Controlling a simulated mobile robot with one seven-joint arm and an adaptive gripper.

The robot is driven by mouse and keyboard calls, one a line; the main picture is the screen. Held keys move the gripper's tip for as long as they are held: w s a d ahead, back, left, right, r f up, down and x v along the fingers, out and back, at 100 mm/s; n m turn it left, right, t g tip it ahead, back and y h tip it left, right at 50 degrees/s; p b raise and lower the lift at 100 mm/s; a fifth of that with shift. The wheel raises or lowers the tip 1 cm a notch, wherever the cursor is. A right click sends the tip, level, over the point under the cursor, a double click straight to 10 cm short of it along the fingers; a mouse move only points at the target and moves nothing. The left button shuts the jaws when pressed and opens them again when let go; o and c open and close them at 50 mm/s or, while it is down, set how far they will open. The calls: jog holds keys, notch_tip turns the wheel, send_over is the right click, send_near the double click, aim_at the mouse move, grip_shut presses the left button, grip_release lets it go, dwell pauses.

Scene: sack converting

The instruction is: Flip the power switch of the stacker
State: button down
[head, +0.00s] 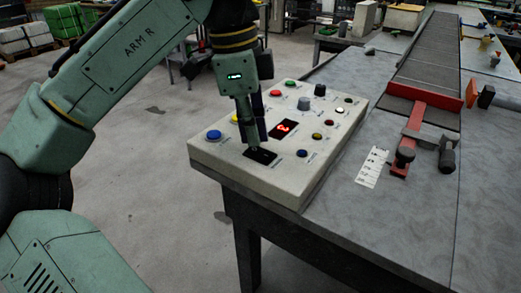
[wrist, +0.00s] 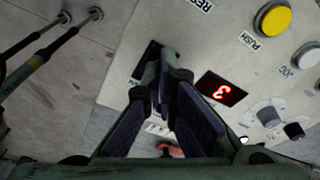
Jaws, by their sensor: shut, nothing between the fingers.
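The stacker's control box (head: 205,160) is a pale slanted panel at the corner of a grey table. A black rocker switch (head: 259,155) sits near its front edge, beside a red digit display (head: 283,129). My gripper (head: 261,142) is shut and empty, pointing down with its tips right at the switch. In the wrist view, the closed fingertips (wrist: 168,62) cover part of the black switch (wrist: 148,62), and the display (wrist: 221,89) lies to their right. I cannot tell whether the tips touch the switch, or which way it is set.
Around the switch are a blue button (head: 214,135), a small dark blue button (head: 302,153), a red button (head: 275,93), a green button (head: 291,85) and a grey knob (head: 304,103). A red clamp bar (head: 425,95) and a conveyor (head: 425,60) lie to the right.

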aim_at(253, 148)
jog(key=shift+f, duration=0.6)
jog(key=shift+r, duration=0.1)
notch_tip(253, 148, up, 7)
jog(key=p, duration=0.9)
dwell(0.6)
